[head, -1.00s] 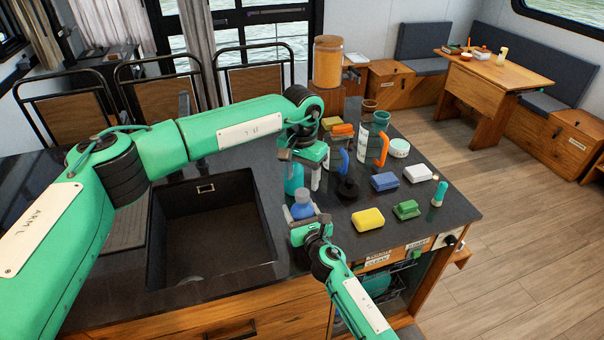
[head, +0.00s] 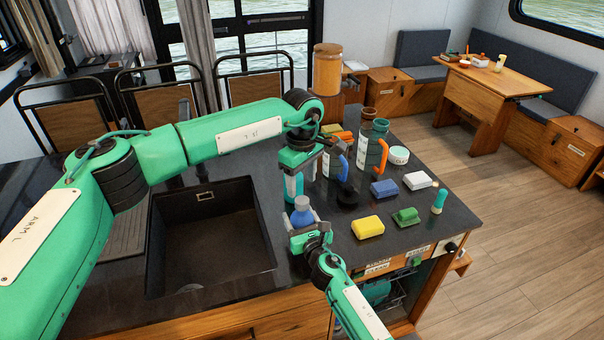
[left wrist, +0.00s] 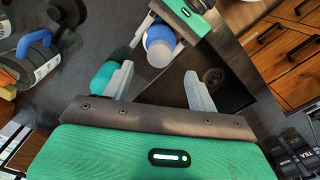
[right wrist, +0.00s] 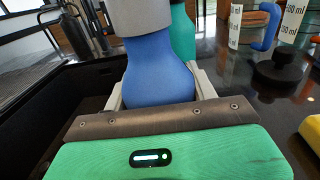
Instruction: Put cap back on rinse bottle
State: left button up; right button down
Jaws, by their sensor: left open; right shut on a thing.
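A blue bottle (head: 302,217) with a grey top piece (head: 302,203) stands upright at the sink's right edge. My right gripper (right wrist: 157,88) is shut around its blue body, and the grey top piece (right wrist: 140,15) shows above it. I cannot tell whether this top is fully seated. My left gripper (left wrist: 158,72) is open and empty, above and behind the bottle. Its wrist view shows the blue bottle's round pale top (left wrist: 160,52) just beyond the fingertips. A teal bottle (left wrist: 108,76) stands beside the left finger; it also shows behind the blue bottle in the right wrist view (right wrist: 182,32).
The black sink (head: 210,235) lies left. Right of the bottles are a black knobbed disc (head: 347,196), a yellow sponge (head: 367,227), a green block (head: 406,216), a blue block (head: 384,188) and a jug with an orange handle (head: 383,156). The counter front edge is close.

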aim_at(302, 200)
pick_arm(q)
jog(key=n, duration=0.6)
jog(key=shift+r, duration=0.2)
jog(key=n, duration=0.6)
jog(key=shift+r, duration=0.2)
jog(key=n, duration=0.6)
jog(key=shift+r+n, duration=0.2)
jog(key=shift+n, duration=0.1)
jog(key=n, duration=0.6)
jog(key=shift+r+n, duration=0.2)
jog(key=shift+n, duration=0.1)
jog(key=shift+f, duration=4)
